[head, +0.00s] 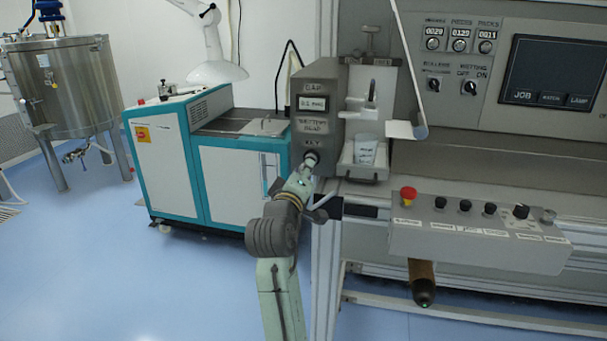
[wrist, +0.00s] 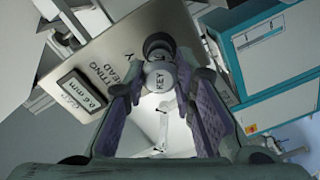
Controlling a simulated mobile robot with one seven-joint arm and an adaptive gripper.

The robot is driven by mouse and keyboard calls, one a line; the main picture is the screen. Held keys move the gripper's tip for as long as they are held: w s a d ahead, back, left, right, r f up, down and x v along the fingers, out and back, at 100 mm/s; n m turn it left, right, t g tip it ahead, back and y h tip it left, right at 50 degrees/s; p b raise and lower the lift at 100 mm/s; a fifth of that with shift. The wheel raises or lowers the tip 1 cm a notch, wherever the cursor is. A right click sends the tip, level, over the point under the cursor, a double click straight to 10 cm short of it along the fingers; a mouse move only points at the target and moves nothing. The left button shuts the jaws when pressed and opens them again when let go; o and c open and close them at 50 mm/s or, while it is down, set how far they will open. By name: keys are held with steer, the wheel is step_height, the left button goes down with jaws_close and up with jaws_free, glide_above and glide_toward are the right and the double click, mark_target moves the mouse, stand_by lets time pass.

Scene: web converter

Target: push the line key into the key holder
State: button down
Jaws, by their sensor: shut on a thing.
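The line key shows in the wrist view as a pale round cap marked KEY (wrist: 159,76), between my fingertips. My gripper (wrist: 162,80) is shut on it, with a purple-padded finger on each side. A dark round key holder (wrist: 157,43) sits on the grey wetting head panel (wrist: 100,62), right beyond the key. The key lines up closely with it, but I cannot tell whether its shaft is inside. In the head view my gripper (head: 303,178) is just below the dark key holder (head: 311,158); the key is too small to make out there.
A tray with a white cup (head: 365,150) stands right of the panel. A control box (head: 480,238) with a red button (head: 408,195) juts out at lower right. A teal-and-white cabinet (head: 225,165) stands to the left. Blue floor is clear at left front.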

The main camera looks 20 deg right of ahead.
steer(key=shift+w+d, duration=0.1)
steer(key=shift+w, duration=0.05)
steer(key=c, duration=1.2)
jaws_free()
steer(key=shift+c, duration=0.2)
steer(key=v, duration=1.2)
